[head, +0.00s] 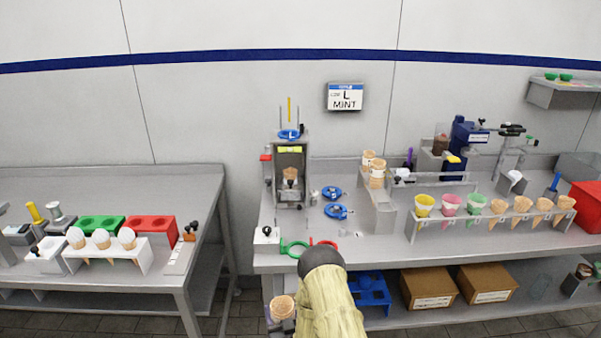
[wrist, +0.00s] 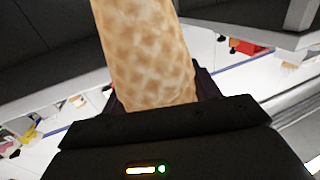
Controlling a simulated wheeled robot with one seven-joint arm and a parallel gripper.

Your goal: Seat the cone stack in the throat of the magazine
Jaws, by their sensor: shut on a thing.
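A waffle cone stack (wrist: 148,50) fills the upper middle of the wrist view, with my gripper (wrist: 158,105) shut around its lower part. In the head view the top of the stack (head: 283,307) shows at the bottom, left of my arm, in front of the bench edge. My gripper is mostly hidden there. The magazine appears to be the tall grey device (head: 305,165) on the bench at centre. A blue ring (head: 289,134) sits on its top among upright rods, and a cone stands inside its open front. The held stack is well apart from it.
Loose blue rings (head: 338,211) lie right of the device. A green ring (head: 294,248) and a red ring lie at the bench's front edge. A cone rack (head: 470,226) stands to the right. A gap separates the left bench (head: 150,180).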

